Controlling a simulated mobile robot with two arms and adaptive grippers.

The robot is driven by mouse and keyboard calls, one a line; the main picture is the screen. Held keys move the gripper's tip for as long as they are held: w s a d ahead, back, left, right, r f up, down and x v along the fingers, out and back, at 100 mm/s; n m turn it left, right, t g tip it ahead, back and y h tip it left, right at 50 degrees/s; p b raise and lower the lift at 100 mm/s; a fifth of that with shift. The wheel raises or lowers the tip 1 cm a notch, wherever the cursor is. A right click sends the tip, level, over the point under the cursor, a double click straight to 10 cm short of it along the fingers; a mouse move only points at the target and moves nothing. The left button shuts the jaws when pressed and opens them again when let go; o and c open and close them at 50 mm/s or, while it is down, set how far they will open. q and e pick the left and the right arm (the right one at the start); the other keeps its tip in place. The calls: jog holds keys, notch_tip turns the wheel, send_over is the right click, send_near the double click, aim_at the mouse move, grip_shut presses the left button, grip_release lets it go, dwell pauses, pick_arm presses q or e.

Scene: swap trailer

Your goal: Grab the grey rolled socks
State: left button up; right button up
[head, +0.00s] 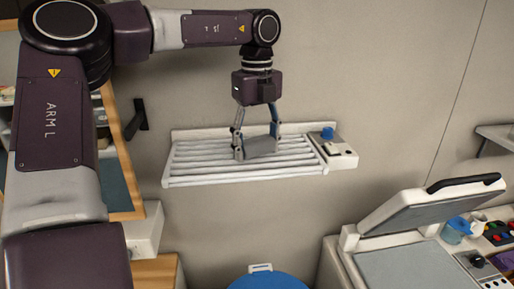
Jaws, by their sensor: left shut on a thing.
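The grey rolled socks (260,146) are at the slatted white rack (190,170) on the wall, in the middle of the head view. My left gripper (257,148) points down over the rack and is shut on the grey socks, with one finger on each side. The socks sit at or just above the slats; I cannot tell whether they touch them. My right gripper does not show.
A small panel with a blue knob (327,134) is at the rack's right end. A blue round thing (268,280) is below. At right stands a machine with a raised grey lid (430,205), with a blue cup (456,229) beside it. A wooden-framed shelf is at left.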

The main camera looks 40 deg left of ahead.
pick_arm(q)
jog(key=shift+r, duration=0.15)
jog(key=shift+w+r, duration=0.1)
jog(key=shift+r, duration=0.5)
notch_tip(320, 180, up, 10)
jog(key=shift+f+b, duration=0.1)
jog(key=shift+b, duration=0.65)
notch_tip(320, 180, up, 7)
jog(key=p, duration=0.4)
send_over(258, 137)
jog(key=shift+r, duration=0.85)
